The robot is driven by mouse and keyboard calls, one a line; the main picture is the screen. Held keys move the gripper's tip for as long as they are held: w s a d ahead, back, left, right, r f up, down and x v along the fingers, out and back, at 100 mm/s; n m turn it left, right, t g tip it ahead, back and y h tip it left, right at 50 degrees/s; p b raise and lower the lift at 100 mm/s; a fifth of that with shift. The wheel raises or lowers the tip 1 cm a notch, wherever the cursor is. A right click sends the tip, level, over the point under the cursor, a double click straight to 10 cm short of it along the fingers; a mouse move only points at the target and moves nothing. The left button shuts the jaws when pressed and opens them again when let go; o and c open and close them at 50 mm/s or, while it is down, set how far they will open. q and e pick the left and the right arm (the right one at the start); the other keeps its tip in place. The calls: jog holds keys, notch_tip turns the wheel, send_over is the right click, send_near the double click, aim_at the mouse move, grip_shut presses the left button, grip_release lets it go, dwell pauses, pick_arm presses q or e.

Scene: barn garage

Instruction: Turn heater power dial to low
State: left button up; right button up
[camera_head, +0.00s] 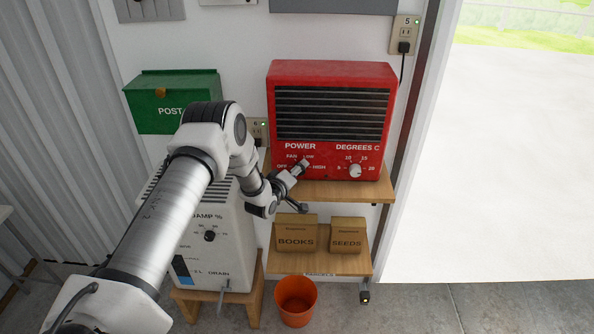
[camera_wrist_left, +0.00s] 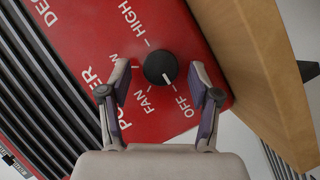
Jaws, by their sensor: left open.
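The red heater (camera_head: 333,120) stands on a wooden shelf, with its POWER panel at lower left. The power dial (camera_wrist_left: 160,67) is a round black knob with a white mark. In the left wrist view the mark points toward OFF, away from HIGH. The LOW label is largely hidden there by a finger, but it is readable in the head view. My left gripper (camera_head: 304,166) is at the panel and covers the dial in the head view. In the left wrist view my left gripper (camera_wrist_left: 160,76) is open, its fingers on opposite sides of the dial with gaps.
The DEGREES C dial (camera_head: 355,170) is right of the power dial. The wooden shelf (camera_head: 350,190) is close below the gripper. A white dehumidifier-like unit (camera_head: 232,262) stands beneath my left arm, and a green post box (camera_head: 150,92) hangs at left.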

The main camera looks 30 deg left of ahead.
pick_arm(q)
jog(key=shift+a, duration=0.1)
jog(key=shift+c, duration=1.3)
jog(key=c, duration=0.9)
